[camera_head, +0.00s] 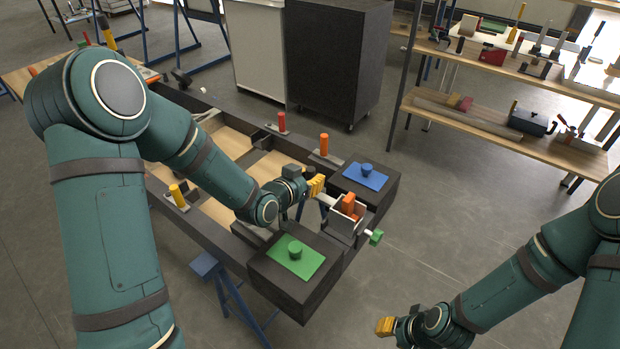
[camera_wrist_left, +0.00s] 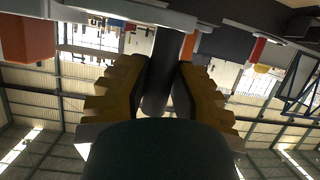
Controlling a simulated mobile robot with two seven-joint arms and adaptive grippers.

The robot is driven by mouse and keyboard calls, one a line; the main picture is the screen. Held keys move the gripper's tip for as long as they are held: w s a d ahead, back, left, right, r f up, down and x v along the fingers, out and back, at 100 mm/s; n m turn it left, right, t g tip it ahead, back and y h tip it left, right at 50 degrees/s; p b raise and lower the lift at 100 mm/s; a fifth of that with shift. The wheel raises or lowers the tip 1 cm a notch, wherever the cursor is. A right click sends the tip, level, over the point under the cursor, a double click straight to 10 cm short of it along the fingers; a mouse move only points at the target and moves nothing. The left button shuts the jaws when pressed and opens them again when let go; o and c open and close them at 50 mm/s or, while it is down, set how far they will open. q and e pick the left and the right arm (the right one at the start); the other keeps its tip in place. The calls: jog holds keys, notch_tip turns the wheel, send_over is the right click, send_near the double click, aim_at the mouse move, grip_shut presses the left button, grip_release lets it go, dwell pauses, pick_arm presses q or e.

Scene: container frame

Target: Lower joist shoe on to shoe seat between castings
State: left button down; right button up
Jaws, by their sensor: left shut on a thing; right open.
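The joist shoe, a light grey bracket (camera_head: 343,228), is at the end of the dark frame, between the two castings. An orange block (camera_head: 348,205) stands in or at it. The near casting (camera_head: 290,288) is a dark block with a green plate and knob; the far casting (camera_head: 384,192) has a blue plate and knob. My left gripper (camera_head: 317,187) is shut beside the shoe; in the left wrist view its yellow fingers close on a dark round bar (camera_wrist_left: 160,82). The shoe seat is hidden, so contact cannot be told. My right gripper (camera_head: 385,326) is open, away from the frame.
A green knob (camera_head: 376,237) sticks out right of the shoe. Orange (camera_head: 324,144), red (camera_head: 282,122) and yellow (camera_head: 178,195) upright pegs stand on the frame. A dark cabinet (camera_head: 335,60) and a tool shelf (camera_head: 470,115) stand behind.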

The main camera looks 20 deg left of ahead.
pick_arm(q)
jog(key=c, duration=0.8)
grip_release()
jog(key=shift+s, duration=0.1)
